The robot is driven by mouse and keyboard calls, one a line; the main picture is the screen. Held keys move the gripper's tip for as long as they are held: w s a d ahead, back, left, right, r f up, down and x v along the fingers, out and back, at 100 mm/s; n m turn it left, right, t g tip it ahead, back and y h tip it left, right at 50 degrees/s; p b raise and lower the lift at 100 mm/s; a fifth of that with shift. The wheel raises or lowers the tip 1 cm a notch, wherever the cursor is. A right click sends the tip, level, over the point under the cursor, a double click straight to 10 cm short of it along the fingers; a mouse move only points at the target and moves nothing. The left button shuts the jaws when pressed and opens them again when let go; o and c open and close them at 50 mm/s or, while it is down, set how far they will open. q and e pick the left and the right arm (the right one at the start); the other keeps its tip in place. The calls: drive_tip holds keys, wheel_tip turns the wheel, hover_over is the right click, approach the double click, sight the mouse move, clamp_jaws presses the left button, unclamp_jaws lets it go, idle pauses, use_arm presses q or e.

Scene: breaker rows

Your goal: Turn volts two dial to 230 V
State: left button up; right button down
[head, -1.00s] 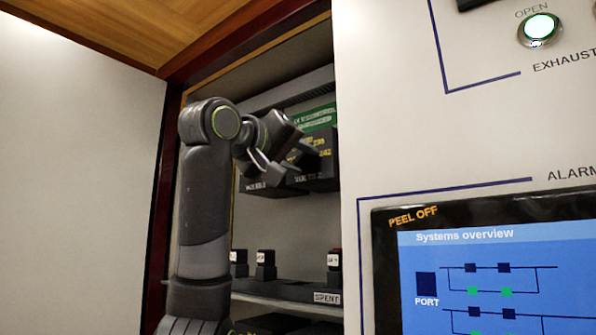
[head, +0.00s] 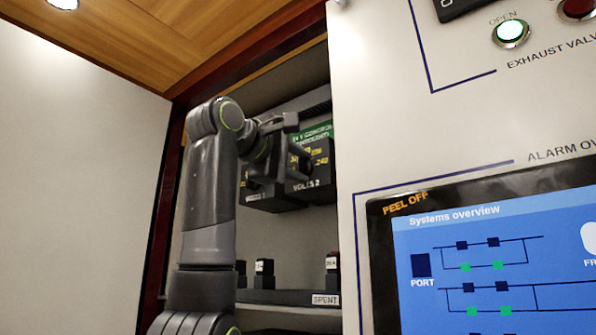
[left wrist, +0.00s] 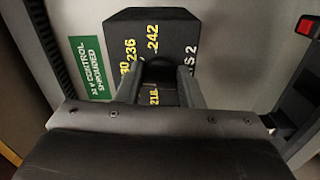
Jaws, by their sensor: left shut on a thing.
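The black volts two box (head: 319,182) hangs in the open cabinet in the head view, with "VOLTS 2" on its lower edge and yellow numbers on its face. In the left wrist view the box (left wrist: 175,24) shows the numbers 236, 242 and 218, and another partly covered. My left gripper (head: 300,158) is at the face of this box. In the left wrist view its two fingers (left wrist: 159,84) are on either side of the dark dial (left wrist: 158,70), shut on it. The dial's pointer is not clear. My right gripper is not in view.
A green sign (head: 313,133) is above the box. A shelf (head: 286,297) with small dark labelled parts and a "SPENT" label is below. The white panel (head: 400,130) with a screen (head: 490,265) borders the cabinet on the right.

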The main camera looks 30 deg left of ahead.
use_arm(q)
drive_tip(key=shift+n, duration=0.5)
drive_tip(key=o, duration=1)
drive_tip(key=shift+c, duration=0.2)
drive_tip(key=shift+s+f+b, duration=0.1)
drive_tip(key=shift+s+b, duration=0.45)
drive_tip(key=shift+s, duration=0.05)
drive_tip(key=s+a+b, duration=0.1)
drive_tip(key=s+b, duration=0.3)
drive_tip(key=s, duration=1.2)
drive_tip(key=shift+a+b, duration=0.2)
drive_tip(key=shift+b, duration=0.15)
